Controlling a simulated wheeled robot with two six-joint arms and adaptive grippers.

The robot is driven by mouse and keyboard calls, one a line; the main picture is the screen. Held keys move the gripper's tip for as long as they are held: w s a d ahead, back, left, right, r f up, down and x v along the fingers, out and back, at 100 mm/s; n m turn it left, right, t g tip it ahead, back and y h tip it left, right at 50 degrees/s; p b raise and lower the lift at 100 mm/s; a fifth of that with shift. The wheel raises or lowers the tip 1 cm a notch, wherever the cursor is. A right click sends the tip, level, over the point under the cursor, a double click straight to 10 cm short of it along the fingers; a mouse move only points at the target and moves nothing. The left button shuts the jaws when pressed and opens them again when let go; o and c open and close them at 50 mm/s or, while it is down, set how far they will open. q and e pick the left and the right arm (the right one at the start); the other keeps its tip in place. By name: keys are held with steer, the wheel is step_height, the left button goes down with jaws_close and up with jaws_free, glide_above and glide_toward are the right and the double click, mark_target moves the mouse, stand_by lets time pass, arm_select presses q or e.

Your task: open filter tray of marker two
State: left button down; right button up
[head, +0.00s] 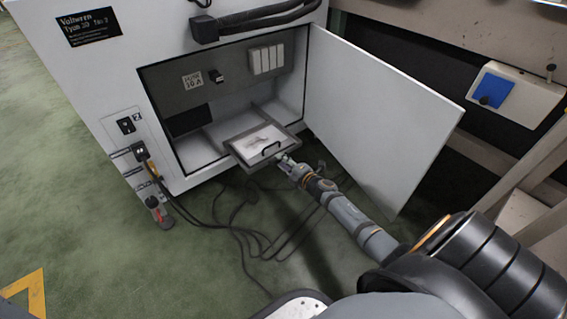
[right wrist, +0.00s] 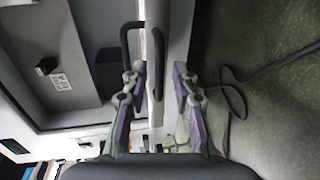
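The marker two cabinet (head: 105,62) is white, with a "No 2" label. Its filter tray (head: 249,142) sticks out of the open lower bay, with a dark grey frame, a pale inside with a grey smudge, and a black handle (head: 271,149). My right gripper (head: 283,160) is at the tray's front edge beside the handle. In the right wrist view my right gripper (right wrist: 157,85) has its fingers apart, on either side of the tray's front wall (right wrist: 156,55). My left gripper is out of view.
The cabinet door (head: 375,115) stands swung open to the right, beside my right arm. Black cables (head: 245,235) lie on the green floor below the tray. A box with a blue panel (head: 493,91) is at the far right. The left floor is mostly clear.

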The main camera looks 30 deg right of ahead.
steer(key=v, duration=0.7)
steer(key=shift+s, duration=0.4)
steer(key=shift+r, duration=0.15)
stand_by(0.4)
